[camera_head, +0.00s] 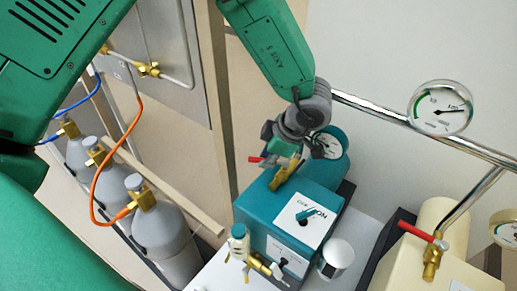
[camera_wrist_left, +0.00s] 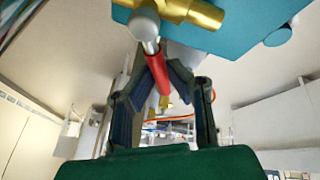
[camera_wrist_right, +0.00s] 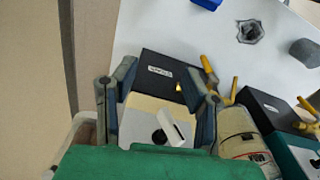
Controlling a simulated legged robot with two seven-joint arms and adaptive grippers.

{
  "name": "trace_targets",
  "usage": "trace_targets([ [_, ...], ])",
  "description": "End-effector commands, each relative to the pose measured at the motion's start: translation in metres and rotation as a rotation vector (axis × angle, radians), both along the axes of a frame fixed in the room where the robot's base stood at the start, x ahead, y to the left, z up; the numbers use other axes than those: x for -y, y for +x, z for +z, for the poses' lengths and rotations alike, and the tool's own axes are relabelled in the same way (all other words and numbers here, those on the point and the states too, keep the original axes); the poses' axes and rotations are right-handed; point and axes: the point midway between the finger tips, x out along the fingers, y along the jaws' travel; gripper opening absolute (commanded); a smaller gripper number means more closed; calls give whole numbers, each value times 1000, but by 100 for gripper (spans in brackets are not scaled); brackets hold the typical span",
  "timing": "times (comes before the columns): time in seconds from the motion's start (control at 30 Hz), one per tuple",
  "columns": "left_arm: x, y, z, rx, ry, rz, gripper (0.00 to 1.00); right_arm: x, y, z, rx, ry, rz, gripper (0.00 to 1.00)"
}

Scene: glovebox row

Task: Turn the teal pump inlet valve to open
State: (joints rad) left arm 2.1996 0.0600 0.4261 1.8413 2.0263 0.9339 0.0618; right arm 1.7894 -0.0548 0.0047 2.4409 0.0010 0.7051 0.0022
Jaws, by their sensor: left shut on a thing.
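The teal pump (camera_head: 262,217) stands on the bench in the head view, with a white dial panel on top. A brass valve (camera_head: 287,172) with a red lever (camera_head: 256,159) sits at its top rear edge. My left gripper (camera_head: 283,147) is at this valve and partly hides it. In the left wrist view, the red lever (camera_wrist_left: 156,68) lies between the fingers of my left gripper (camera_wrist_left: 162,72), which is shut on it; the brass body (camera_wrist_left: 190,10) is above. My right gripper (camera_wrist_right: 168,68) is open, seen only in the right wrist view, over a beige pump with a white switch (camera_wrist_right: 175,128).
A cream pump (camera_head: 405,262) with a red-levered brass valve (camera_head: 432,260) stands to the right. A metal pipe with a round gauge (camera_head: 440,108) runs behind. Grey gas cylinders (camera_head: 160,225) with an orange hose (camera_head: 107,170) stand left. A white cylinder (camera_head: 336,258) is near the teal pump.

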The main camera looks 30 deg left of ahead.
Motion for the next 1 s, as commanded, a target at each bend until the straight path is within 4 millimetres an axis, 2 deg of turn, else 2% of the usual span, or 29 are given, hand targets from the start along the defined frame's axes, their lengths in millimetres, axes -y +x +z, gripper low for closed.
trace_targets([
  [0.03,6,3,2,10,-14,2,0,0,0,2,0,0,0,40],
  [0.5,7,4,2,14,-13,13,0,0,0,3,0,0,0,40],
  [0.53,7,4,2,14,-13,13,24,0,0,3,0,0,0,40],
  [0.57,7,4,2,13,-13,13,33,0,0,3,0,0,0,40],
  [0.87,0,1,1,6,-9,16,33,0,0,3,0,0,-1,40],
  [1.0,3,2,8,8,-11,16,33,-1,-3,4,2,-1,0,40],
])
